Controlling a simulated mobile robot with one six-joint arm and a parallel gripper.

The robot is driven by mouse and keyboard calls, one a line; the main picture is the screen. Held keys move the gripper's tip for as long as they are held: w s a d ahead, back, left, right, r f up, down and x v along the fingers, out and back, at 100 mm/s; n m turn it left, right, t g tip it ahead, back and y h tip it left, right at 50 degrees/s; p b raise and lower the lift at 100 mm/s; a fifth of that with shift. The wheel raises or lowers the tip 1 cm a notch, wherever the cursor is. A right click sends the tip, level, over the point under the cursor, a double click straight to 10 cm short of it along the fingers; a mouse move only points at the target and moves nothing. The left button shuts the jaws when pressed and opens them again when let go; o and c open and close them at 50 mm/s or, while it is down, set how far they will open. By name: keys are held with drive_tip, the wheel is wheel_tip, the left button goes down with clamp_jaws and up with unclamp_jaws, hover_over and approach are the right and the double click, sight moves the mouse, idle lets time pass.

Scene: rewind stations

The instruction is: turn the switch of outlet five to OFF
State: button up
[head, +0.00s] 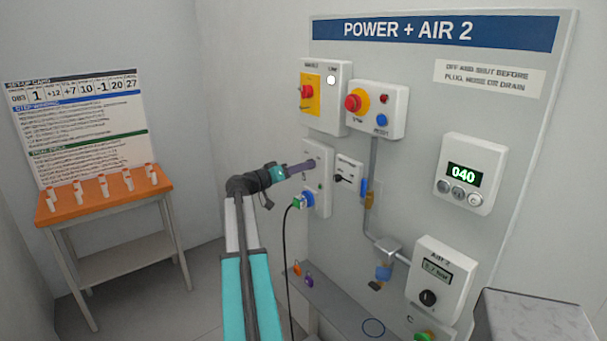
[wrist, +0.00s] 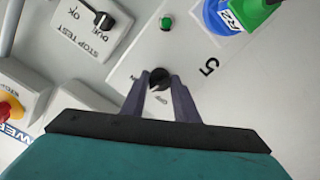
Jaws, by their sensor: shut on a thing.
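Outlet five is a pale plate (head: 318,203) on the wall panel in the head view. In the wrist view its plate (wrist: 205,105) carries the number 5. Its switch, a dark round knob (wrist: 159,79), sits between my fingertips. My gripper (wrist: 158,80) is shut on this knob, one finger on each side. In the head view my gripper (head: 315,164) reaches the plate and hides the knob. A small green light (wrist: 166,22) shows on the plate.
A green plug (wrist: 257,14) sits in the blue socket (wrist: 219,17), its cable hanging down in the head view. The stop-test box (wrist: 78,30) is beside the plate. The red emergency button (head: 353,103) is above. An orange-topped table (head: 110,194) stands left.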

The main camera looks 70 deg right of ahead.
drive_tip(key=n, duration=1.1)
drive_tip(key=shift+s+r+n, duration=0.1)
drive_tip(key=shift+r+n, duration=0.05)
drive_tip(key=shift+n, duration=0.15)
idle(0.3)
drive_tip(key=o, duration=1.1)
drive_tip(key=shift+c, duration=0.2)
drive_tip(key=shift+a, duration=0.1)
drive_tip(key=b+v, duration=0.3)
drive_tip(key=v, duration=1)
drive_tip(key=shift+a, duration=0.25)
